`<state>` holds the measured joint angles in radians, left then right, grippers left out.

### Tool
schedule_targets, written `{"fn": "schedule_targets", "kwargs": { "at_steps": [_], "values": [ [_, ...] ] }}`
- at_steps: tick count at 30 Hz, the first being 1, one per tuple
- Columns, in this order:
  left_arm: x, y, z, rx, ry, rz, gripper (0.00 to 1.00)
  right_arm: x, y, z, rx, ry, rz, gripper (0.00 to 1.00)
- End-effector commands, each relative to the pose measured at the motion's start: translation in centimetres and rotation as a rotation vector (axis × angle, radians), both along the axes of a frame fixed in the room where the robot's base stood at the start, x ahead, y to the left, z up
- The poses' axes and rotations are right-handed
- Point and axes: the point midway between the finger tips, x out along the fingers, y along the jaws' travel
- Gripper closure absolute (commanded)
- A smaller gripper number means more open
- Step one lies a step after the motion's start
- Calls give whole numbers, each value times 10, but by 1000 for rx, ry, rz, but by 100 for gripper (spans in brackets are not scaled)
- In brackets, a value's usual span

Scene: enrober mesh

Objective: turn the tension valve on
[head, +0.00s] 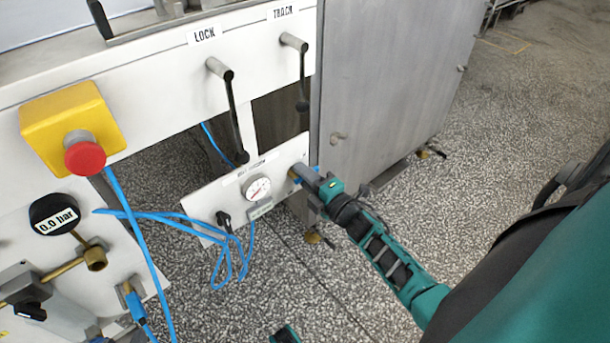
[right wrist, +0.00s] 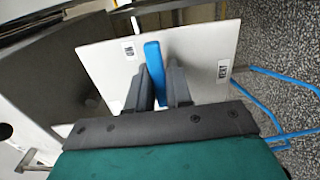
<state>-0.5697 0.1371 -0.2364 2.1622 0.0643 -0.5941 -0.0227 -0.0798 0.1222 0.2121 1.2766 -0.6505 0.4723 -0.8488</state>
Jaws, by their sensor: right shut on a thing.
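The tension valve's blue lever (right wrist: 154,70) stands out from a white panel (right wrist: 105,50) in the right wrist view. Small labels sit on the panel at either side of it, too small to read surely. In the head view this panel (head: 205,203) carries a round gauge (head: 257,188), and the valve at its right end is mostly hidden by my gripper. My right gripper (head: 304,176) is there, its fingers (right wrist: 165,80) shut on the blue lever. A small teal part of mine shows at the bottom edge; my left gripper's fingers do not show.
Levers marked LOCK (head: 228,95) and TRACK (head: 300,70) hang above the panel. A yellow box with a red button (head: 84,155) and a 0.0 bar gauge (head: 53,214) are at left. Blue hoses (head: 160,215) loop below. A grey metal cabinet (head: 390,80) stands close at right.

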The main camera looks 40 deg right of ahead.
Motion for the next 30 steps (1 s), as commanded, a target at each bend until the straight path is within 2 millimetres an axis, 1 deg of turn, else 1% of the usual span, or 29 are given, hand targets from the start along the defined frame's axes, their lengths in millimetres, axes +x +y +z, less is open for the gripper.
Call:
{"fn": "schedule_targets", "kwargs": {
  "at_steps": [2,3,8,9,16,19,23,30],
  "values": [
    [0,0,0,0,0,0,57,0,-1,0,-4,1,-1,100],
    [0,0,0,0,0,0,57,0,-1,0,-4,1,-1,76],
    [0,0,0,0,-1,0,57,0,-1,0,-3,1,-1,61],
    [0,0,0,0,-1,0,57,0,-1,0,-2,1,-1,60],
    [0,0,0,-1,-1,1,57,-1,0,0,-1,0,0,60],
    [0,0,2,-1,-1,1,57,-8,-1,0,0,1,0,60],
    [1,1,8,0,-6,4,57,-30,-2,1,0,4,-1,60],
    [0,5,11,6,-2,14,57,-84,-7,2,-1,4,-1,60]
  ]
}}
